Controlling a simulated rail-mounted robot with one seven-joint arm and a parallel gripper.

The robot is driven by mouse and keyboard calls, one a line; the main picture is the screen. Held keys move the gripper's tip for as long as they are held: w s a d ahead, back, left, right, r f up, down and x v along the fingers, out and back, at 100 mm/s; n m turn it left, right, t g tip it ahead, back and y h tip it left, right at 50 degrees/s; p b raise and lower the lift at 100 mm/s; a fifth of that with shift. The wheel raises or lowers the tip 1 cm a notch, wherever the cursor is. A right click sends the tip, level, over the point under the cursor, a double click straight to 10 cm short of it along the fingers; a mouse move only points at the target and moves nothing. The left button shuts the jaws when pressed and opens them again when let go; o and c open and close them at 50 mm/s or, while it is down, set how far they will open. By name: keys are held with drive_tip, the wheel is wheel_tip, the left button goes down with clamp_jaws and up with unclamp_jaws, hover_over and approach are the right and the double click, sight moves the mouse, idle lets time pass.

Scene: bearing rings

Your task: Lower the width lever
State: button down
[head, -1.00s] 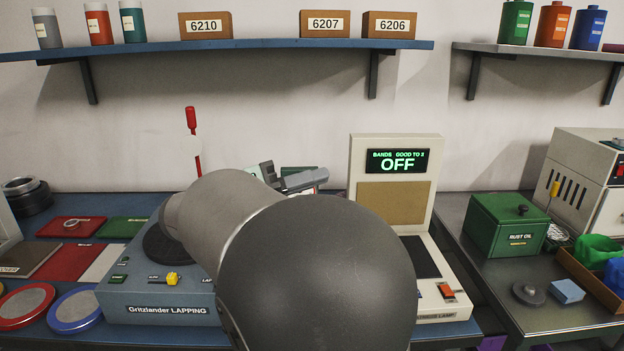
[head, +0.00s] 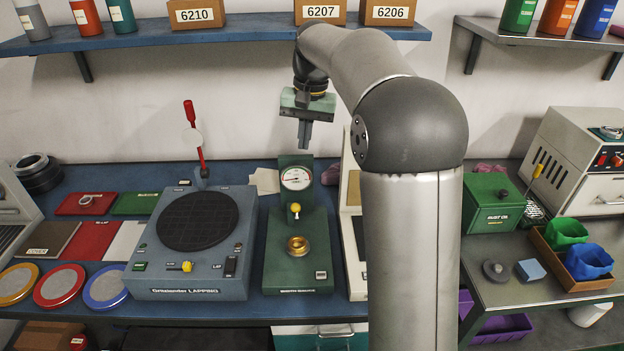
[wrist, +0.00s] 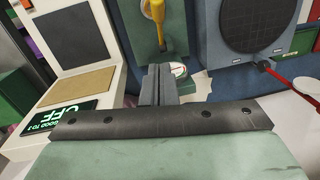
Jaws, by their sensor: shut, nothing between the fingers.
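The green width gauge (head: 268,262) stands on the blue bench, with a round white dial (head: 296,178) on its upright back. Its yellow-knobbed lever (head: 295,208) sits below the dial, above a brass ring (head: 297,246) on the gauge's base. In the wrist view the yellow lever (wrist: 154,12) shows at the top and the dial (wrist: 179,69) is partly hidden behind my fingers. My gripper (head: 304,145) is shut and empty, pointing down above the gauge's dial. Its closed fingers also show in the wrist view (wrist: 158,80).
The lapping machine (head: 230,262) with a dark round plate and a red-handled arm (head: 195,140) stands left of the gauge. The cream lamp unit (head: 355,268) stands close on the right, partly hidden by my arm. A shelf with boxes (head: 320,12) hangs behind my gripper.

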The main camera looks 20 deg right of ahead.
sight(296, 209)
drive_tip(key=shift+a, duration=0.1)
drive_tip(key=f, duration=0.4)
drive_tip(key=s+a+f+p, duration=0.1)
drive_tip(key=f, duration=0.3)
drive_tip(key=a+f, duration=0.1)
drive_tip(key=f, duration=0.3)
drive_tip(key=shift+s+p, duration=0.35)
drive_tip(key=shift+s, duration=0.05)
drive_tip(key=shift+s+a+f, duration=0.15)
drive_tip(key=shift+s+f, duration=0.15)
drive_tip(key=shift+f, duration=0.1)
